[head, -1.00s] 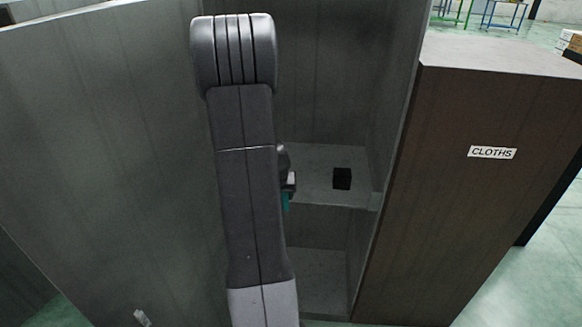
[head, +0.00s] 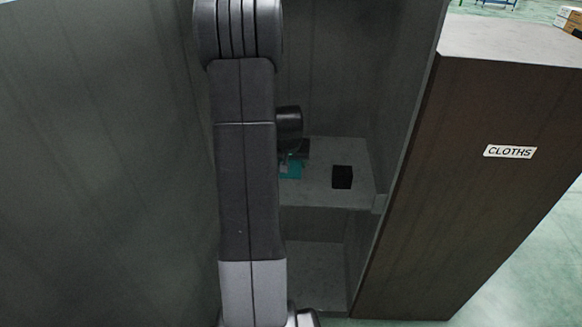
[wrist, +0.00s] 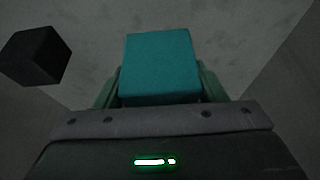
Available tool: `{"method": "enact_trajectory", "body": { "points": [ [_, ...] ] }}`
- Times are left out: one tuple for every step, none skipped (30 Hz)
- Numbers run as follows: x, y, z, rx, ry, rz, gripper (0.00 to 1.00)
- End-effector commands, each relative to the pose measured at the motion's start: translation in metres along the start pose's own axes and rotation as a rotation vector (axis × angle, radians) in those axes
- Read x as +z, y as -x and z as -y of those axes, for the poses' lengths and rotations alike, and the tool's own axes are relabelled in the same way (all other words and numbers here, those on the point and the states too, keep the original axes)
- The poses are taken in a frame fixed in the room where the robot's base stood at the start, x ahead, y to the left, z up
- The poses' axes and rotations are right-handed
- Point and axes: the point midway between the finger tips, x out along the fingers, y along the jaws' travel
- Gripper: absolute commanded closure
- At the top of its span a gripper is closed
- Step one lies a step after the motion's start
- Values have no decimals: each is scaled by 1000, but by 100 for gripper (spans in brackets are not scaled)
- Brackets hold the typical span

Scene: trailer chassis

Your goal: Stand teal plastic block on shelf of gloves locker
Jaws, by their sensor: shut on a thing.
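The teal plastic block (wrist: 160,62) is between the fingers of my gripper (wrist: 160,92) in the wrist view, and the gripper is shut on it. In the head view the teal block (head: 291,169) shows beside my arm, inside the open locker at the grey shelf (head: 320,190). My arm hides part of the block and most of my gripper (head: 292,160). I cannot tell whether the block touches the shelf. No gloves label is in view.
A small black block (head: 342,177) stands on the shelf right of the teal block; it also shows at the upper left in the wrist view (wrist: 36,54). Locker walls close in on both sides.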

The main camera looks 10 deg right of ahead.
Motion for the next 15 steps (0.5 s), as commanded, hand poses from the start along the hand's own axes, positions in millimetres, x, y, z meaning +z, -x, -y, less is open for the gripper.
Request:
{"method": "enact_trajectory", "body": {
  "points": [
    [4, -8, 0, 1, 0, 5, 64],
    [6, -12, 0, 1, 0, 4, 64],
    [7, -16, 0, 1, 1, 4, 64],
    [8, -19, 0, 1, 1, 3, 64],
    [9, -21, 0, 1, 1, 2, 64],
    [9, -22, 0, 1, 1, 1, 64],
    [9, -23, 0, 0, 1, 1, 64],
    [9, -23, 0, 0, 1, 0, 64],
    [9, -23, 0, 0, 1, 0, 64],
    [9, -23, 0, 0, 1, 0, 64],
    [9, -23, 0, 0, 0, 0, 64],
    [9, -23, 0, 0, 0, 0, 64],
    [9, -23, 0, 0, 1, 0, 64],
    [9, -23, 0, 0, 0, 0, 64],
    [10, -24, 0, 0, 0, 0, 64]
  ]
}}
